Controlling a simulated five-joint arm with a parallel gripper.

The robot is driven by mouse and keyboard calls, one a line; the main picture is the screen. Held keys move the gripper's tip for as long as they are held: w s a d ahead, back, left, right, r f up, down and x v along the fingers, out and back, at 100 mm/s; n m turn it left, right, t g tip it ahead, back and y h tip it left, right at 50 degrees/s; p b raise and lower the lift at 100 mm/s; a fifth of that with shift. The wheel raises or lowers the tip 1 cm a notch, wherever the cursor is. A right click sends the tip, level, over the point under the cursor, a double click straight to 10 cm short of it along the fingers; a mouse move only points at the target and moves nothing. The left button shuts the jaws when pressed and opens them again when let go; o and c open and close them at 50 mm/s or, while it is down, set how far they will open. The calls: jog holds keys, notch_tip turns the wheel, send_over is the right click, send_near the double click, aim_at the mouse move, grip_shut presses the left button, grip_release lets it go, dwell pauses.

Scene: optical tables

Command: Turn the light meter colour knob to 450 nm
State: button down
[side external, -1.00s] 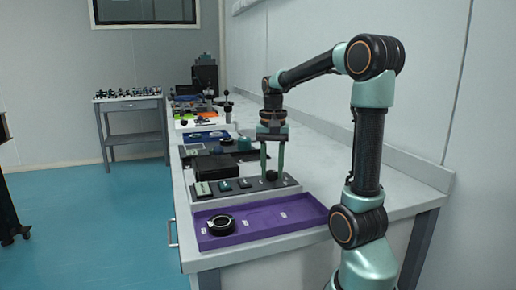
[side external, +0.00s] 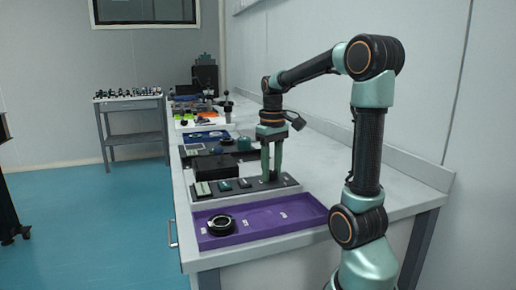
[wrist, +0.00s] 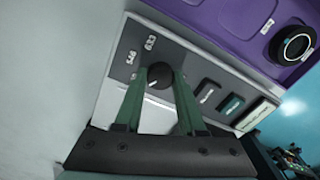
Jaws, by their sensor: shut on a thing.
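The light meter is a grey panel (side external: 235,190) on the bench, with a dark round colour knob (wrist: 159,74) on its face. My gripper (side external: 271,178) points down over the panel's right part. In the wrist view its two green fingers (wrist: 158,79) are shut on the knob, one on each side. A small pale mark shows on the knob's lower left. Two number labels (wrist: 140,50), seemingly 546 and 633, lie beside the knob; other labels around it are hidden or unreadable. In the side view the fingers mostly hide the knob.
Dark and green buttons and a pale display (wrist: 254,116) sit along the panel beside the knob. A purple tray (side external: 285,211) with a black ring (side external: 221,225) lies in front. A black box (side external: 214,168) stands behind. Bench right of the panel is clear.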

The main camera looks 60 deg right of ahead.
aim_at(271, 172)
jog(key=shift+r+n, duration=0.1)
jog(key=shift+n, duration=0.4)
jog(key=c, duration=0.5)
grip_release()
notch_tip(271, 172, up, 12)
dwell(0.5)
jog(key=a+f+n+t, duration=0.1)
jog(key=a+f+t, duration=0.1)
jog(key=a+f, duration=0.2)
jog(key=w+a+f+n+t, duration=0.1)
jog(key=a+f, duration=0.2)
jog(key=a, duration=0.7)
jog(key=a+f+n+t, duration=0.1)
jog(key=a+f, duration=0.3)
jog(key=a, duration=0.4)
jog(key=shift+w+f+n+t, duration=0.3)
jog(key=shift+w+t, duration=0.1)
jog(key=shift+t, duration=0.4)
